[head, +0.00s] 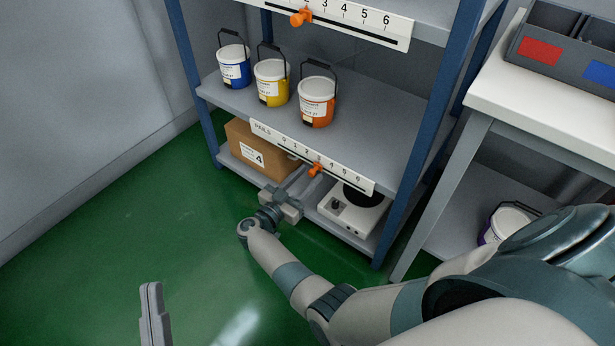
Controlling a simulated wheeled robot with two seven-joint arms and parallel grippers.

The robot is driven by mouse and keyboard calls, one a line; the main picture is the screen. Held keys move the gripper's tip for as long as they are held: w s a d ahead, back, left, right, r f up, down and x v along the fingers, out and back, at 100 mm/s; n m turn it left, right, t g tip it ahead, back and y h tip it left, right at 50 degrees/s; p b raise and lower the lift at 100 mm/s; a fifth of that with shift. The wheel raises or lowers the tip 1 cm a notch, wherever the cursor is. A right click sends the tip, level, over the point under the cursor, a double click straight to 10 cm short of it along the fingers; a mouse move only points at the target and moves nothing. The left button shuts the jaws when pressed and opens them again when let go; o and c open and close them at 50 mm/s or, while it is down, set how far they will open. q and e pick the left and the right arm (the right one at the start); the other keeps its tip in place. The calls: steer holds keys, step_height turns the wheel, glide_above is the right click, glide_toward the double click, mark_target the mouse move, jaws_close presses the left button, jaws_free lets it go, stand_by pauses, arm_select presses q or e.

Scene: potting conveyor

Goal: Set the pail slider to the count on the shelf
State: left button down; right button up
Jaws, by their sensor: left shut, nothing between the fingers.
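Three pails stand in a row on the middle shelf: a blue pail (234,68), a yellow pail (272,84) and an orange pail (317,99). The PAILS scale (262,130) runs along that shelf's front edge, numbered 0 to 6. Its orange slider knob (316,169) sits at about the 3 mark. My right gripper (304,174) is at the scale, just left of the knob. I cannot tell whether its fingers touch the knob or are apart. My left gripper (152,315) is shut and empty, low at the left over the green floor.
A second scale (385,27) with its own orange knob (301,17) is on the shelf above. A cardboard box (262,150) and a white device (350,219) are on the bottom shelf. A white table (540,120) stands at right. The floor at left is clear.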

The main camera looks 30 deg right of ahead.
arm_select(q)
steer(key=shift+w+f, duration=0.1)
arm_select(e)
steer(key=shift+a, duration=0.1)
